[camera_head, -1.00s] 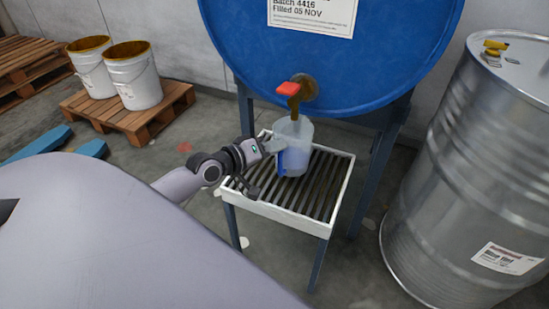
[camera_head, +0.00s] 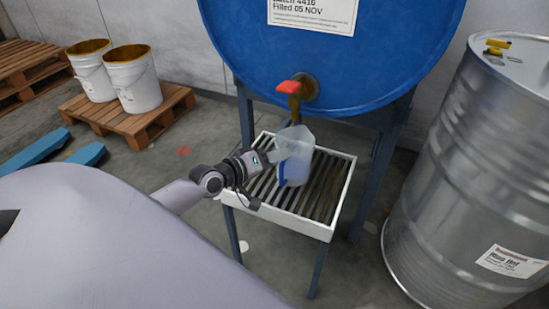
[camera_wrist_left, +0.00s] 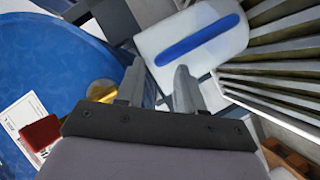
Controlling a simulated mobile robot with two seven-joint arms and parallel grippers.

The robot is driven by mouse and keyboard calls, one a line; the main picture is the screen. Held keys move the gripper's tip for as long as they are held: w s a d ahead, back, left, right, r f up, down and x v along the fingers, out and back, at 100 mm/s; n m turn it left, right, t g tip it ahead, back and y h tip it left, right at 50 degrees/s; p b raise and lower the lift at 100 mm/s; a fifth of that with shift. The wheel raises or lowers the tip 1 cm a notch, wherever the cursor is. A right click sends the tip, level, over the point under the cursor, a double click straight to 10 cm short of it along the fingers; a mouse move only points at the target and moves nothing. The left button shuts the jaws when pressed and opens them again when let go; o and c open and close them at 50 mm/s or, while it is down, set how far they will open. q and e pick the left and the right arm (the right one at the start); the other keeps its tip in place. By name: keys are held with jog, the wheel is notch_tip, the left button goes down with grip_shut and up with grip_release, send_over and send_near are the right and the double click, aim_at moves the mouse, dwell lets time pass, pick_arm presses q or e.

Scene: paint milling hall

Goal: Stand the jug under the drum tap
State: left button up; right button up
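The translucent pale jug (camera_head: 299,162), with a blue strip on its side, is over the slatted drip tray (camera_head: 336,197), roughly upright. It looks to stand on the slats, just below and slightly in front of the drum tap (camera_head: 294,89) with its red handle. My left gripper (camera_head: 277,156) is beside the jug's left side, very close. In the left wrist view its two fingers (camera_wrist_left: 158,80) are apart with nothing between them, and the jug (camera_wrist_left: 220,45) lies just beyond the tips. Whether a finger touches the jug is unclear. My right gripper is not in view.
The big blue drum (camera_head: 340,50) is above the tray on a blue stand (camera_head: 378,170). A steel barrel (camera_head: 470,180) stands close on the right. Two white buckets (camera_head: 134,80) sit on a wooden pallet (camera_head: 130,122) at the back left. Bare slats lie right of the jug.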

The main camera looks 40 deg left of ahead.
pick_arm(q)
jog(key=p+v, duration=0.3)
jog(key=v, duration=0.9)
jog(key=s+d+f+m+g, duration=0.1)
jog(key=s+d+f+m, duration=0.2)
jog(key=d, duration=0.3)
jog(key=s+d+f+m+g, duration=0.1)
jog(key=s+d+f+m, duration=0.1)
jog(key=d+f+m, duration=0.2)
jog(key=s+d+f+m+g, duration=0.2)
jog(key=s+d+f+m, duration=0.1)
jog(key=d, duration=0.6)
jog(key=shift+s+d+f+m+y, duration=0.3)
jog(key=shift+s+d+m, duration=0.05)
jog(key=shift+m, duration=0.05)
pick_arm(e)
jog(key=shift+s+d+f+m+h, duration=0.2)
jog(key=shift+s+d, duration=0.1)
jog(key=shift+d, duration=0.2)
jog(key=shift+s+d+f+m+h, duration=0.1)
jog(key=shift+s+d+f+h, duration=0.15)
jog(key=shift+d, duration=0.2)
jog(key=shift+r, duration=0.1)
